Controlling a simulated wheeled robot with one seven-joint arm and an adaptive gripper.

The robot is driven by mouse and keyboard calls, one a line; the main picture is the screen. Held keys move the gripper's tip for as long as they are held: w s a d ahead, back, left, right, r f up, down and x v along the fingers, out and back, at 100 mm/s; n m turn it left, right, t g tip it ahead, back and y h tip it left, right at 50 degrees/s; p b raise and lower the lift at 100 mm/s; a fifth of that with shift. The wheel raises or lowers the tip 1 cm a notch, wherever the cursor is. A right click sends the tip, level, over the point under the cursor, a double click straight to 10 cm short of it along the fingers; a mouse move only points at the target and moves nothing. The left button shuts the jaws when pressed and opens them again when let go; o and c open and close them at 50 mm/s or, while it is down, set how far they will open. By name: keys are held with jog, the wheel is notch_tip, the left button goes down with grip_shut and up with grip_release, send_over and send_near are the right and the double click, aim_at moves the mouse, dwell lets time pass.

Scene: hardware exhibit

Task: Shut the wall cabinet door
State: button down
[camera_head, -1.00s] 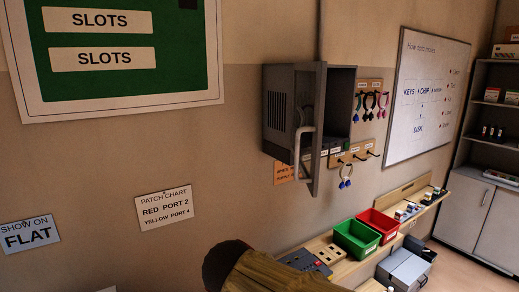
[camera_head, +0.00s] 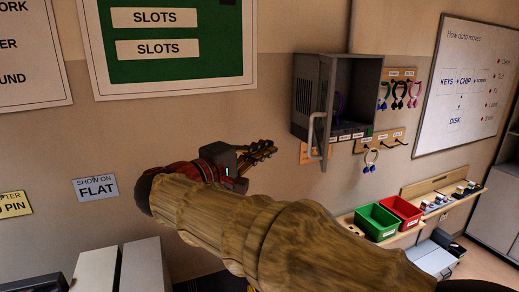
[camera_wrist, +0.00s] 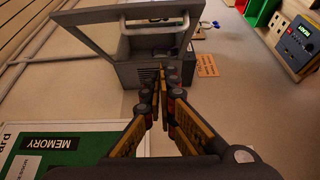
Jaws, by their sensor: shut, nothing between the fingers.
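The grey wall cabinet (camera_head: 304,92) hangs on the wall right of centre in the head view, its vented side towards me. Its door (camera_head: 329,115) stands open, seen nearly edge-on, with a pale bar handle (camera_head: 312,135); the dark interior shows to its right.
Key hooks (camera_head: 398,90) hang right of the cabinet. Green (camera_head: 375,222) and red (camera_head: 402,211) bins stand on the shelf below. A whiteboard (camera_head: 455,85) is farther right. A green poster (camera_head: 170,75) and a FLAT sign (camera_head: 96,188) are on the wall to the left.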

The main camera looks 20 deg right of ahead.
jog(key=w+d+p, duration=0.1)
jog(key=w+d, duration=0.1)
jog(key=d, duration=0.7)
jog(key=shift+f, duration=0.15)
jog(key=shift+s+d, duration=0.1)
jog(key=shift+s, duration=0.05)
